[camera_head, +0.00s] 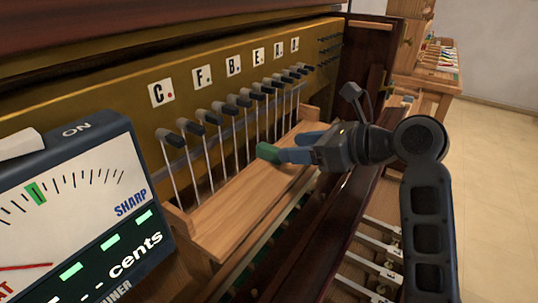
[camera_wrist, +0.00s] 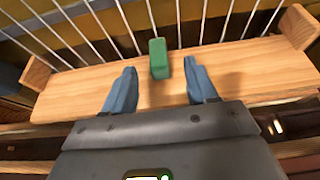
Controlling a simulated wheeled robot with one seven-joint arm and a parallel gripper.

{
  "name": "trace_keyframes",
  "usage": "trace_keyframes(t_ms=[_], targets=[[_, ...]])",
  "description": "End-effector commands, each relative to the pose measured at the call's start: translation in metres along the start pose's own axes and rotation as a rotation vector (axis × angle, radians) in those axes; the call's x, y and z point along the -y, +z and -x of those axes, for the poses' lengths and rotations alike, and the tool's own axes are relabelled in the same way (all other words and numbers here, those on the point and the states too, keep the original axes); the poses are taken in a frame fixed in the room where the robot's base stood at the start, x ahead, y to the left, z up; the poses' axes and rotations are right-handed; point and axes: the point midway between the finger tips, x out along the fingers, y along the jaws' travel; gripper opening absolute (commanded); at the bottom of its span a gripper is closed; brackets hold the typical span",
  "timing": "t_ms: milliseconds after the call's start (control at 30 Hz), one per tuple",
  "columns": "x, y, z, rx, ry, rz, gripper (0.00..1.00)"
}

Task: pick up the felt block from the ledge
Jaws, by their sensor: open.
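The felt block (camera_wrist: 159,58) is a small green block on the wooden ledge (camera_wrist: 245,64), close to the row of thin metal rods. In the wrist view it lies just beyond and between my two blue fingertips. My gripper (camera_wrist: 158,77) is open, with one finger on each side and a gap around the block. In the head view the green block (camera_head: 268,152) shows at the tips of my gripper (camera_head: 282,150), above the ledge's front part. One finger partly overlaps the other there. I cannot tell whether a finger touches the block.
Thin metal rods with dark heads (camera_head: 240,101) stand behind the ledge, below a lettered board (camera_head: 205,75). A tuner (camera_head: 75,200) stands at the left front. Raised wooden end pieces (camera_wrist: 298,27) bound the ledge. A dark rail (camera_head: 325,225) runs along its front.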

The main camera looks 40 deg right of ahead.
Motion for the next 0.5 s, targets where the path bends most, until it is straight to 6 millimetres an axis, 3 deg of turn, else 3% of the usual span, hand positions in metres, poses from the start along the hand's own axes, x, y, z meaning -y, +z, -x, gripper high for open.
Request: trace_keyframes(t_ms=[333, 500], targets=[[-0.004, -0.001, -0.043, 0.000, 0.002, 0.001, 0.57], [-0.003, 0.000, -0.051, 0.000, 0.000, 0.001, 0.57]])
